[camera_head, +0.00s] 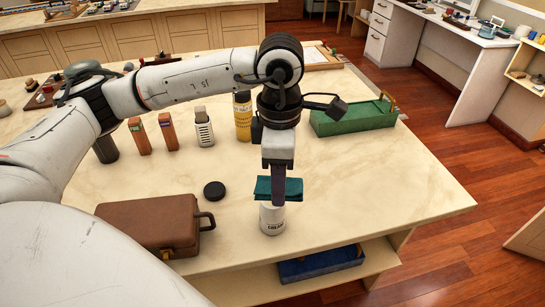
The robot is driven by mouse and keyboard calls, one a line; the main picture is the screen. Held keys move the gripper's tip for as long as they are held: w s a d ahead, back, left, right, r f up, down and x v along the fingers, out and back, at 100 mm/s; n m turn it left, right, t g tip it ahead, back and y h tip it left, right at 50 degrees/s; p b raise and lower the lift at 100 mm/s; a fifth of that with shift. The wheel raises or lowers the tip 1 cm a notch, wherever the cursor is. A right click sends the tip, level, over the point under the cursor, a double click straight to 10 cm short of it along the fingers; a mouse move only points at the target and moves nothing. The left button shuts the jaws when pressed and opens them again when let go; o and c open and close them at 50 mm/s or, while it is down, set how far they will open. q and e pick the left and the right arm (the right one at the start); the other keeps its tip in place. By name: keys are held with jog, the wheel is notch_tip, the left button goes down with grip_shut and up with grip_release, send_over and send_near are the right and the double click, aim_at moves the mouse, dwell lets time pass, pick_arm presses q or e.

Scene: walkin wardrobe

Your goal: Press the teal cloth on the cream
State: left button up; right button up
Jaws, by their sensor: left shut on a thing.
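The teal cloth (263,188) is held in my left gripper (279,196), which points straight down with its fingers shut on it. The cloth sits right at the top of a white jar labelled "CREAM" (271,222) and covers the jar's mouth from this view. The cloth and fingertips overlap the jar's upper rim, but I cannot tell whether they press on it. The jar stands upright near the front edge of the pale counter (370,210). My right gripper is not in view.
A round black lid (214,191) lies left of the jar, beside a brown case (150,226). A green tray (350,119) and a yellow canister (243,116) stand behind. A blue tray (322,264) is on the shelf below. The counter's right part is clear.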

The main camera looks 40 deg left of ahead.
pick_arm(q)
jog(key=n, duration=0.4)
jog(key=a+r+n, duration=0.1)
jog(key=shift+w+n+p, duration=0.35)
jog(key=shift+n+p, duration=0.05)
jog(key=n, duration=0.2)
jog(key=a+n, duration=0.1)
jog(key=n, duration=0.1)
jog(key=shift+w+r, duration=0.2)
jog(key=shift+r, duration=0.05)
jog(key=shift+a+n+p, duration=0.2)
jog(key=shift+n+p, duration=0.1)
jog(key=shift+n, duration=0.8)
jog(key=shift+f, duration=1.05)
jog(key=shift+f+b, duration=1.2)
jog(key=shift+f, duration=0.7)
jog(key=shift+f+b, duration=0.6)
jog(key=shift+r, duration=0.15)
